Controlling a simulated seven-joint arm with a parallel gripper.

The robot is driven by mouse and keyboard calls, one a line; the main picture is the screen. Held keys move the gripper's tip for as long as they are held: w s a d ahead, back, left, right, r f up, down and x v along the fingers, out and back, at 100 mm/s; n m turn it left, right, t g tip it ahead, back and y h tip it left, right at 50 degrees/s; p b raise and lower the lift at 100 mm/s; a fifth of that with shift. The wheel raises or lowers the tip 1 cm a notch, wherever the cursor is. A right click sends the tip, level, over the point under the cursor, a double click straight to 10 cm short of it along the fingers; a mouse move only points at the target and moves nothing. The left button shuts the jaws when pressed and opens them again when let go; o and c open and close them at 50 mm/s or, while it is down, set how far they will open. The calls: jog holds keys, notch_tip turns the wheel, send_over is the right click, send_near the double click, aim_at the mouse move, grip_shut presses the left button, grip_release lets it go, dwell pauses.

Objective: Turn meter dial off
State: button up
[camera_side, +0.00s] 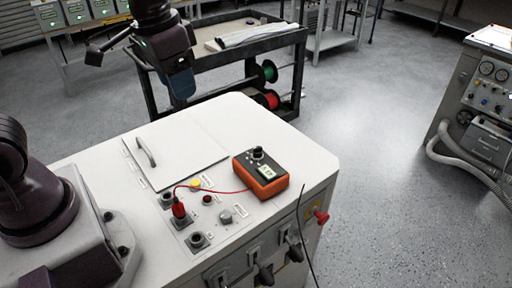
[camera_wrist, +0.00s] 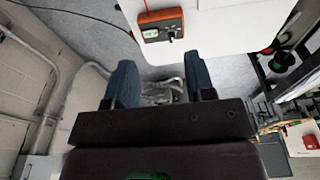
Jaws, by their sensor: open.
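The orange and black meter (camera_side: 262,173) lies on the white bench top, near its right edge. Its black dial (camera_side: 258,153) stands up from the top face, beside a small lit display; I cannot read the dial's setting. In the wrist view the meter (camera_wrist: 160,22) is at the top, with the dial (camera_wrist: 171,34) on its near side. My gripper (camera_wrist: 157,75) is open and empty, its two blue fingers apart. In the side view my gripper (camera_side: 180,88) hangs behind the bench, up and left of the meter, well clear of it.
A red lead runs from the meter to a red plug (camera_side: 179,207) standing in a socket on the bench (camera_side: 110,165). A hinged panel with a grey handle (camera_side: 146,152) lies left of the meter. A black cart (camera_side: 225,75) with cable spools stands behind.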

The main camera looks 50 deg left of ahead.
aim_at(256, 148)
jog(key=w+f+m+g, duration=0.1)
jog(key=w+f+m, duration=0.1)
jog(key=w+f, duration=0.55)
jog(key=w+f+m+g, duration=0.15)
jog(key=w+f, duration=0.25)
jog(key=w, duration=0.6)
jog(key=shift+m+t, duration=0.35)
jog(key=f, duration=1.2)
jog(key=shift+s+a+f, duration=0.1)
jog(key=shift+s+f, duration=0.2)
jog(key=shift+f, duration=0.1)
jog(key=c, duration=0.9)
